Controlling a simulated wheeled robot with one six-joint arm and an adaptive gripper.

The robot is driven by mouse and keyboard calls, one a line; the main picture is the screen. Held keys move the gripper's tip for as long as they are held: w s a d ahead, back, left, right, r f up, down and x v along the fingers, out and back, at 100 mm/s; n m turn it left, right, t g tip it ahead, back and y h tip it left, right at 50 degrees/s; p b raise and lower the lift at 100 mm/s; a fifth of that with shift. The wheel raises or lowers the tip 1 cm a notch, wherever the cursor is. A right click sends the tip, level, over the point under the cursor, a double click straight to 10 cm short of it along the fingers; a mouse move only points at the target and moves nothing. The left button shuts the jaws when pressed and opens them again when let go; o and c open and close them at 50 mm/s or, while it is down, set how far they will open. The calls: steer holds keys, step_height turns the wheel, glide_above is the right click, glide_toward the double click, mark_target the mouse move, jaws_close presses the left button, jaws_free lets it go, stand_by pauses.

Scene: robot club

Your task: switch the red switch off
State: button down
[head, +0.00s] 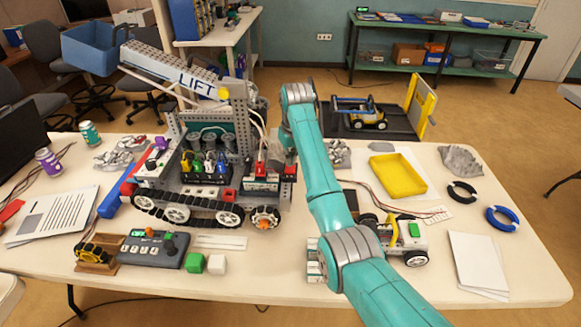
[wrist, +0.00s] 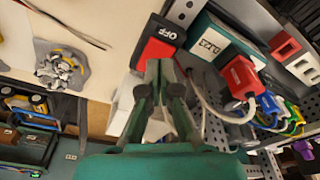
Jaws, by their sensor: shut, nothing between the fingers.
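The red switch (wrist: 152,50) shows in the wrist view at top centre. It has a red body and a black part marked OFF, and it sits at the edge of a perforated metal frame. My gripper (wrist: 161,68) is shut and empty. Its fingertips are at the lower edge of the switch in the picture; I cannot tell whether they touch it. In the head view my teal arm reaches to the right side of the tracked robot (head: 175,207), and the gripper is mostly hidden there. I cannot make out the switch clearly in that view.
Beside the switch are a dark green box (wrist: 215,45) with a white label, a red plug (wrist: 240,76) and loose grey cables. In the head view, a yellow tray (head: 398,176) and a small wheeled car (head: 412,240) lie to the right of the robot. A lift arm (head: 175,72) rises above it.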

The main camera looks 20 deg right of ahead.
mark_target(290, 170)
steer(key=shift+r, duration=2.4)
